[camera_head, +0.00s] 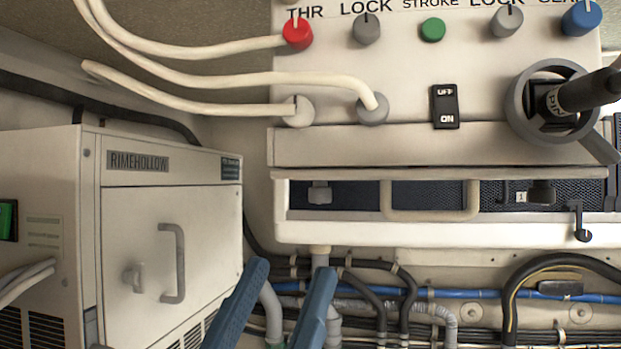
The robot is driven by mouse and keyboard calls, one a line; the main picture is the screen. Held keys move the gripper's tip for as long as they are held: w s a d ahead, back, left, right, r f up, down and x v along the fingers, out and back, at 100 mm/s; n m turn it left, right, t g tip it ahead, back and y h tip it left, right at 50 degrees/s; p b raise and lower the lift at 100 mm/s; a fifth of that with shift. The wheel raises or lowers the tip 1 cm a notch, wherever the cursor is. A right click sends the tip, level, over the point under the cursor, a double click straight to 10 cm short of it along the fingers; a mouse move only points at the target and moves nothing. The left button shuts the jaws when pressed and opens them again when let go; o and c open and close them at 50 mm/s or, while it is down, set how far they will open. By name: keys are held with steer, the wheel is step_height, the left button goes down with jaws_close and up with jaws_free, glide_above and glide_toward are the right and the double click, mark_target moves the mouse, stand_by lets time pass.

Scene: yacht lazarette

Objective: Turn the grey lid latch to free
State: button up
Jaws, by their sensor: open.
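A small grey latch (320,192) sits at the left of the slot-like lid front below the control panel. A dark latch (541,192) sits at the right of the same front. A small light grey turn piece (133,278) is on the door of the white RIMEHOLLOW box at left; I cannot tell for certain which grey piece is the lid latch. My gripper (290,271) shows two blue fingers rising from the bottom edge, apart and empty. In the picture, its tips are below the grey latch and right of the box; they appear to touch neither.
A beige bar handle (430,212) crosses the lid front. A black hook-shaped lever (580,222) is at its right. The box door has a grey handle (174,263). Hoses and cables (400,300) run behind and right of my fingers. A panel (400,60) with knobs overhangs.

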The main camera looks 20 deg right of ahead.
mark_target(316, 202)
steer(key=p+x, duration=0.3)
steer(key=x, duration=0.3)
steer(key=shift+r, duration=0.25)
steer(key=shift+w+d+r+p, duration=0.2)
steer(key=shift+w+d+p, duration=0.1)
steer(key=shift+w+d, duration=0.1)
jaws_close()
